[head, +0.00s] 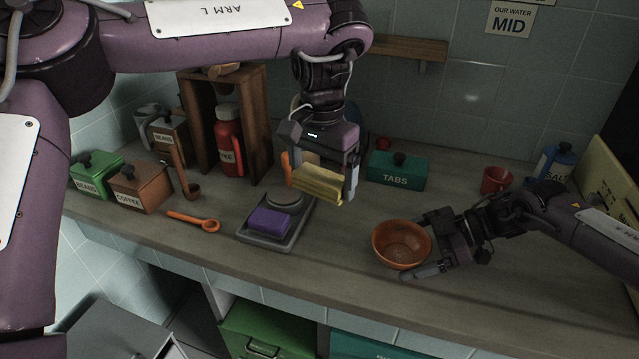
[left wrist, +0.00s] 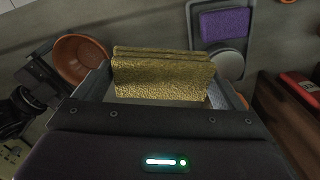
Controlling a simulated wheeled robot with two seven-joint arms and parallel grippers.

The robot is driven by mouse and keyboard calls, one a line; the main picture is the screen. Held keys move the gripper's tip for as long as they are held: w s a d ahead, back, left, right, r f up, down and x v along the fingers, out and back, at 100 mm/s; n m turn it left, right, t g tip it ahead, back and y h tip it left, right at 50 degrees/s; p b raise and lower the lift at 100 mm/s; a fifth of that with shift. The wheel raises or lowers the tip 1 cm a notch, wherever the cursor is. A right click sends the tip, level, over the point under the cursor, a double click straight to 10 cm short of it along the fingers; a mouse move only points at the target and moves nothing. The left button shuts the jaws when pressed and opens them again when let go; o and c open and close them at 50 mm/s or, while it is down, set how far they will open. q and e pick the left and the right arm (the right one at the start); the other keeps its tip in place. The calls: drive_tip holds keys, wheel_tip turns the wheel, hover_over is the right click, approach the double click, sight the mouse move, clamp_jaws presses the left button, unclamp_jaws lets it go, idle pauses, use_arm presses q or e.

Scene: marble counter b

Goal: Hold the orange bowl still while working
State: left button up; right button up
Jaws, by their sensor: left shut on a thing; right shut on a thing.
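The orange bowl (head: 402,246) stands upright on the counter, right of centre in the head view. It also shows at the upper left of the left wrist view (left wrist: 80,60). My right gripper (head: 430,247) is shut on the bowl from the right, with a finger on its near side and one on its far side. My left gripper (head: 325,182) is shut on a yellow sponge (head: 320,184) and holds it above the counter, to the left of and behind the bowl. The sponge (left wrist: 162,75) fills the space between the fingers in the left wrist view.
A grey tray (head: 252,236) with a purple sponge (head: 269,222) and a round grey dish (head: 286,200) lies left of the bowl. An orange spoon (head: 194,220) lies further left. A teal TABS box (head: 396,171) and a red mug (head: 496,180) stand behind. The counter before the bowl is clear.

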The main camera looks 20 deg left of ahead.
use_arm(q)
drive_tip(key=w+d+m, duration=0.2)
drive_tip(key=d+m, duration=1.2)
approach(405, 252)
drive_tip(key=shift+s+a+r+m+h, duration=0.2)
drive_tip(key=shift+s+a, duration=0.1)
drive_tip(key=shift+a, duration=0.3)
drive_tip(key=shift+s+a+r+m+h, duration=0.1)
drive_tip(key=shift+s+a+r+m, duration=0.15)
drive_tip(key=shift+a, duration=0.3)
drive_tip(key=shift+f, duration=0.1)
drive_tip(key=shift+f, duration=1.35)
drive_tip(key=shift+d, duration=0.1)
drive_tip(key=shift+d, duration=1)
drive_tip(key=shift+w, duration=0.5)
use_arm(e)
drive_tip(key=shift+r, duration=0.1)
drive_tip(key=shift+a, duration=0.1)
